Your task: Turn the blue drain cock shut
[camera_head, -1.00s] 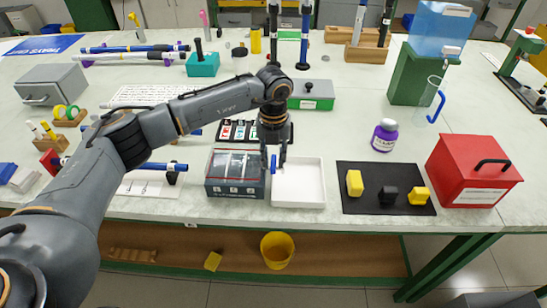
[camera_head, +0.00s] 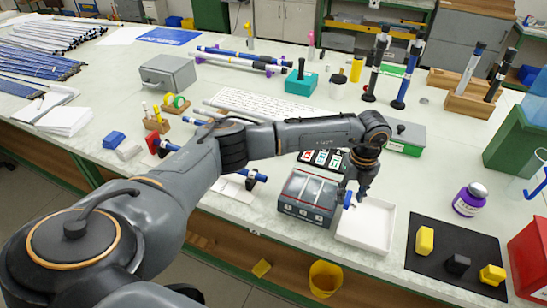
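A small blue part (camera_head: 348,199), which looks like the drain cock, shows at the right side of a dark box with a clear lid (camera_head: 307,197), by the left edge of a white tray (camera_head: 366,227). My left gripper (camera_head: 354,194) points down over this spot. Its fingers look apart, with the blue part close to the left fingertip. I cannot tell whether they touch it. The cock's exact angle is too small to read. My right gripper is out of view.
A black mat (camera_head: 455,255) with yellow and black blocks lies right of the tray. A green-and-grey box (camera_head: 406,138) stands behind my wrist. A yellow bin (camera_head: 325,278) is below the table edge.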

